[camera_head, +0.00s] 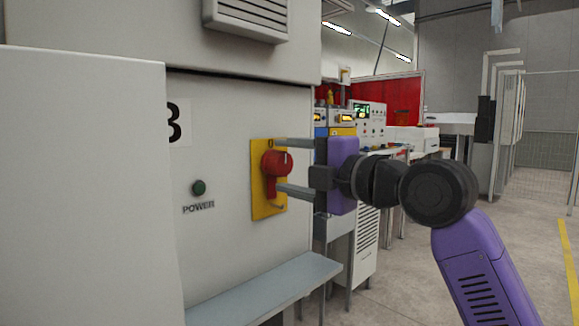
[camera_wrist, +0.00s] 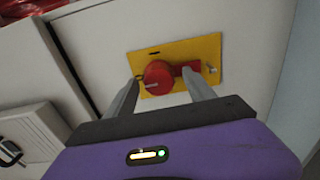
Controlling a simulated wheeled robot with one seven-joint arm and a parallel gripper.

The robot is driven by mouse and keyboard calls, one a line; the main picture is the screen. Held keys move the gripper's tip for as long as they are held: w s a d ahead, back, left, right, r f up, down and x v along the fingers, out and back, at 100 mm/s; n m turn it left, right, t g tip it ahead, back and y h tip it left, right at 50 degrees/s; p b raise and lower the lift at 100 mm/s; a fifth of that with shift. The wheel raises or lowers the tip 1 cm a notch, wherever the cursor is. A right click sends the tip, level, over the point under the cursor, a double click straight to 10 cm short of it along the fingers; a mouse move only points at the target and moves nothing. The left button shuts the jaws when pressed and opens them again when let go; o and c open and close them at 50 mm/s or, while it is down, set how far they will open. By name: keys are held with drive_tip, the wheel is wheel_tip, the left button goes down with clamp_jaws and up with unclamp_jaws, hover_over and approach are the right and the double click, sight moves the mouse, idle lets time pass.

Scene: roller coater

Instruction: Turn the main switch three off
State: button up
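The main switch is a red rotary handle (camera_head: 272,170) on a yellow plate (camera_head: 262,208), fixed to the light cabinet front marked "3". In the head view its grip points down from the round hub. The handle also shows in the wrist view (camera_wrist: 160,77), with its grip toward the right. My gripper (camera_head: 278,166) is open, with one finger above and one below the hub in the head view. In the wrist view the fingers (camera_wrist: 163,88) stand apart at either side of the handle. I cannot tell whether either finger touches it.
A dark green button (camera_head: 198,188) labelled POWER is left of the switch. A grey ledge (camera_head: 270,290) juts out below. A vent box (camera_head: 247,18) sticks out above. Control consoles (camera_head: 372,120) stand behind my gripper, and open floor lies to the right.

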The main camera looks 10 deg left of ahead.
drive_tip(key=v, duration=0.7)
drive_tip(key=shift+s+d, duration=0.25)
drive_tip(key=shift+d, duration=0.1)
